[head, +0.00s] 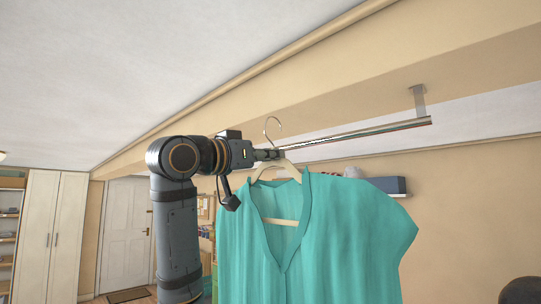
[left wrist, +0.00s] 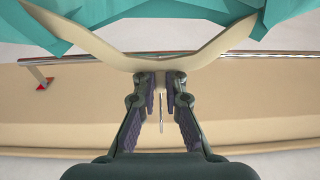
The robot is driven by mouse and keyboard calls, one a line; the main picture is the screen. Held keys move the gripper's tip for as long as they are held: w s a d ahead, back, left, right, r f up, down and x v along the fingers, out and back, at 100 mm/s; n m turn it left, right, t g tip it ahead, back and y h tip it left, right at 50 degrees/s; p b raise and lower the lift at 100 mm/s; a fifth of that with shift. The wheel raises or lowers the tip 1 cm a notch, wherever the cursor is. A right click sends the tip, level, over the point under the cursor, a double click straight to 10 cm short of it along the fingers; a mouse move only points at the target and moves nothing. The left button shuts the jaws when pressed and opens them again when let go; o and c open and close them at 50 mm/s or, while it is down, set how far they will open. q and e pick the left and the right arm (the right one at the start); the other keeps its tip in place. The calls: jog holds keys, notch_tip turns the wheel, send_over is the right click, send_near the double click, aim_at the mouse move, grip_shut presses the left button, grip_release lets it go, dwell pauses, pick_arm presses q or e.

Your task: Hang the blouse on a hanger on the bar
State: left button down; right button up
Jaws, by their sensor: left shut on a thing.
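The teal blouse (head: 335,235) hangs on a pale hanger (head: 283,222), which has a metal hook (head: 272,129) pointing up. My left gripper (head: 272,154) is shut on the hanger's neck, just below the hook. In the left wrist view the gripper (left wrist: 162,90) grips the middle of the hanger (left wrist: 105,52), with the blouse (left wrist: 180,10) beyond it. The metal bar (head: 370,131) hangs under the beam. The hook shows close to the bar's left end in the head view; I cannot tell whether they touch. My right gripper is not in view.
The bar is held by a bracket (head: 419,102) under a beige beam (head: 330,85). A shelf with a dark blue box (head: 388,185) is on the wall behind the blouse. A white door (head: 125,235) and a cabinet (head: 55,235) stand at the far left.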

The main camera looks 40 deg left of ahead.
aim_at(272, 180)
pick_arm(q)
jog(key=w+f+p, duration=0.2)
jog(key=w, duration=0.9)
jog(key=shift+w+d+f+p, duration=0.3)
jog(key=shift+d+f, duration=0.1)
jog(key=shift+d, duration=0.05)
dwell(0.4)
jog(key=c, duration=1.4)
grip_release()
jog(key=shift+o, duration=0.2)
jog(key=s, duration=0.3)
jog(key=s+f, duration=0.1)
jog(key=s, duration=0.3)
jog(key=s+a, duration=0.1)
jog(key=s, duration=0.3)
jog(key=shift+f, duration=0.2)
jog(key=shift+s, duration=0.35)
jog(key=shift+s+d+f, duration=0.1)
jog(key=shift+d+f, duration=0.05)
jog(key=shift+d, duration=0.1)
